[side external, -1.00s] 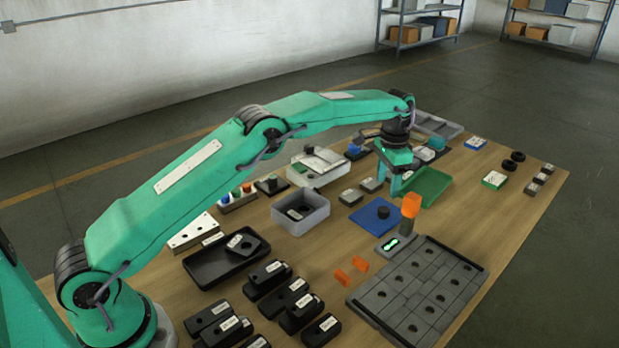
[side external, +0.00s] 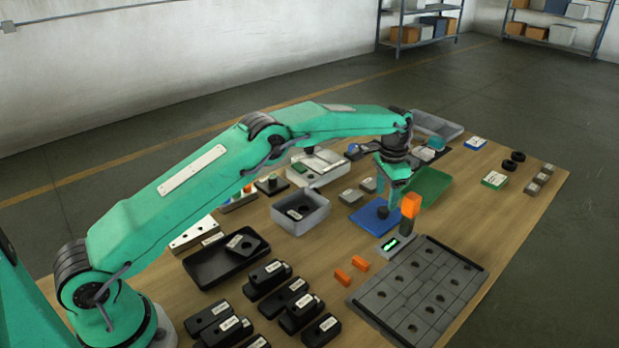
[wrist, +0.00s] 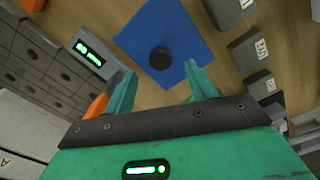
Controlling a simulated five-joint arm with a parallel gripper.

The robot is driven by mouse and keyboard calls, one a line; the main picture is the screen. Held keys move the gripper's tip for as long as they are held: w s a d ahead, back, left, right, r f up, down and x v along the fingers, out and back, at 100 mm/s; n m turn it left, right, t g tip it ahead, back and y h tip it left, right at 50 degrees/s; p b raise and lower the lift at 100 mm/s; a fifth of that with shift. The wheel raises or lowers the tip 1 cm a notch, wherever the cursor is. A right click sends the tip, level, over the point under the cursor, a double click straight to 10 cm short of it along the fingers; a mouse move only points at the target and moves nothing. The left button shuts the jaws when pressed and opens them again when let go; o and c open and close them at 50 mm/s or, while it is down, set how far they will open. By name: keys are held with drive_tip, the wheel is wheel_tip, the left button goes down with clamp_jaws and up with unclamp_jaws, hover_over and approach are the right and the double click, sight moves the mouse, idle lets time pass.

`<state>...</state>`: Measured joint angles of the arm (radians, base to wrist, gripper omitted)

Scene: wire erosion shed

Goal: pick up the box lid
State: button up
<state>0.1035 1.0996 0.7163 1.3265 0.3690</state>
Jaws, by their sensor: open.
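The box lid is a flat blue square plate (side external: 368,218) with a round black knob, lying on the wooden table in the side view. In the wrist view the blue lid (wrist: 193,35) is ahead of my fingers, with its black knob (wrist: 160,58) near the middle. My gripper (side external: 391,205) is above the lid's right part in the side view. In the wrist view my open gripper (wrist: 159,72) has its two green fingers apart, with the knob lying just beyond the gap between their tips. Nothing is held. The exact height over the lid is hard to tell.
A green tray (side external: 430,186) lies behind. A grey open box (side external: 300,222) is left; a grey slotted plate (side external: 420,290) is at front right.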

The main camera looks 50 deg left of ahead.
sight(384, 209)
drive_tip(key=shift+f, duration=2.15)
drive_tip(key=c, duration=1.1)
drive_tip(key=shift+r, duration=0.1)
wheel_tip(384, 209, up, 10)
drive_tip(key=shift+a, duration=0.15)
